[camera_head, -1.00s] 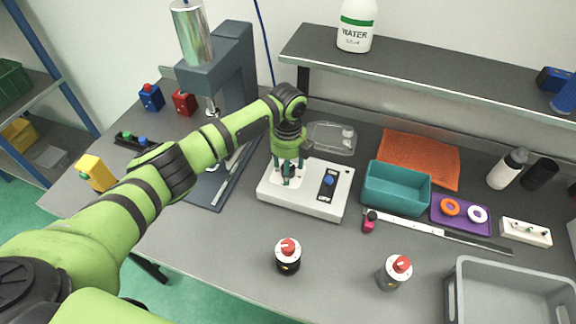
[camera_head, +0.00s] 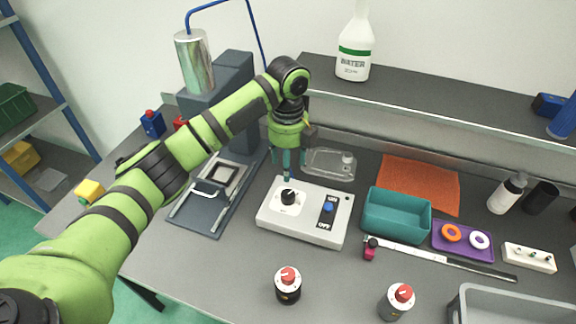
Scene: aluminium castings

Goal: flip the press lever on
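The white control box (camera_head: 285,225) sits in the middle of the bench. Its black switch plate bears a blue lever (camera_head: 328,208), with ON printed at the far end and OFF at the near end. I cannot tell which way the lever is tipped. A black dial knob (camera_head: 288,197) is on the box's left part. My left gripper (camera_head: 294,168) hangs pointing down over the box's far left edge, just above and behind the knob, empty, with its teal fingers apart. The press (camera_head: 235,105) stands behind my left arm, partly hidden. My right gripper is out of view.
A clear tray (camera_head: 330,165) lies behind the box. A teal bin (camera_head: 397,215) stands right of it, near a caliper (camera_head: 430,256). Two red-topped timers (camera_head: 288,285) (camera_head: 397,301) stand in front. The bench between box and timers is clear.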

